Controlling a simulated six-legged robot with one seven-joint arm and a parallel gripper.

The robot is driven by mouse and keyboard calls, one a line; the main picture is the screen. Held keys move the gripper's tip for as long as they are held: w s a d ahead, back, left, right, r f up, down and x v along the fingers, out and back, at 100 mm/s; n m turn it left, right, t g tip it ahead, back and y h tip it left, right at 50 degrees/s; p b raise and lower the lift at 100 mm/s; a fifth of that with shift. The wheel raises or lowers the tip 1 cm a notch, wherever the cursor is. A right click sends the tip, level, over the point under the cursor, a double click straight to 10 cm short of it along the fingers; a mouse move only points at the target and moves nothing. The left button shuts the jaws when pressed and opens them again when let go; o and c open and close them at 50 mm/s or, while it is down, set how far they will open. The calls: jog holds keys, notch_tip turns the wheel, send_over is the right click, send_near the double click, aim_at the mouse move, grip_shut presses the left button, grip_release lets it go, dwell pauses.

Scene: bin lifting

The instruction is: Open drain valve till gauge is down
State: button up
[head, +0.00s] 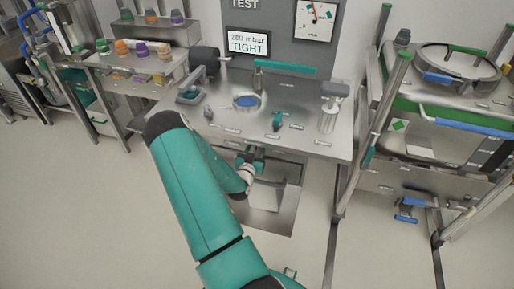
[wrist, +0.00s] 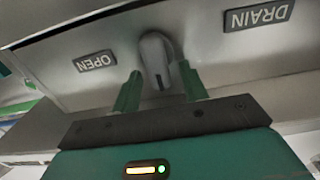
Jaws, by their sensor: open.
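The drain valve lever (wrist: 153,50) is a grey rounded handle in the wrist view, on a metal panel between an upside-down OPEN label (wrist: 97,62) and an upside-down DRAIN label (wrist: 256,17). My gripper (wrist: 160,72) is open, with one green finger on either side of the lever's free end. I cannot tell whether either finger touches it. In the head view my gripper (head: 252,160) is just below the bench's front edge, and the lever cannot be made out there. A display (head: 248,43) reads what looks like 280 mbar and TIGHT.
The metal bench (head: 300,135) carries a blue-centred round fitting (head: 246,101), a green knob (head: 277,121) and a green bar (head: 285,68). A framed dial-like panel (head: 316,18) hangs above. A steel rack (head: 440,125) stands right. The floor in front is clear.

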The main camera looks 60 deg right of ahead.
jog(key=shift+w+d, duration=0.15)
jog(key=shift+d, duration=0.7)
jog(key=c, duration=0.7)
jog(key=shift+c, duration=0.2)
